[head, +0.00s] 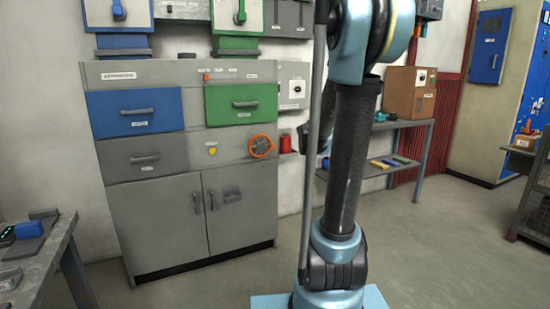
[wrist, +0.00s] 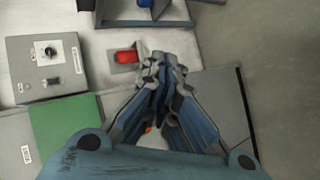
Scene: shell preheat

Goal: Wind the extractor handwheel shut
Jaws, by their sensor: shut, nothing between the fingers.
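An orange-rimmed handwheel (head: 262,146) is on the right side of the grey cabinet's front, below the green drawer. Its label is too small to read, so I cannot tell for certain that it is the extractor's. My gripper (wrist: 163,68) is shut and empty in the wrist view, with its fingers together. A small orange sliver (wrist: 150,128) shows between the finger linkages; it may be part of the wheel, which is otherwise hidden there. In the head view my arm stands right of the cabinet, and I cannot make out the fingertips.
The grey cabinet (head: 158,222) has a blue drawer (head: 134,109) and a green drawer (head: 241,104). A yellow button (head: 212,151) sits left of the wheel. A red object (wrist: 127,57) is on the wall beyond the fingers. A workbench (head: 48,255) stands at left; a shelf (head: 408,126) is behind my arm.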

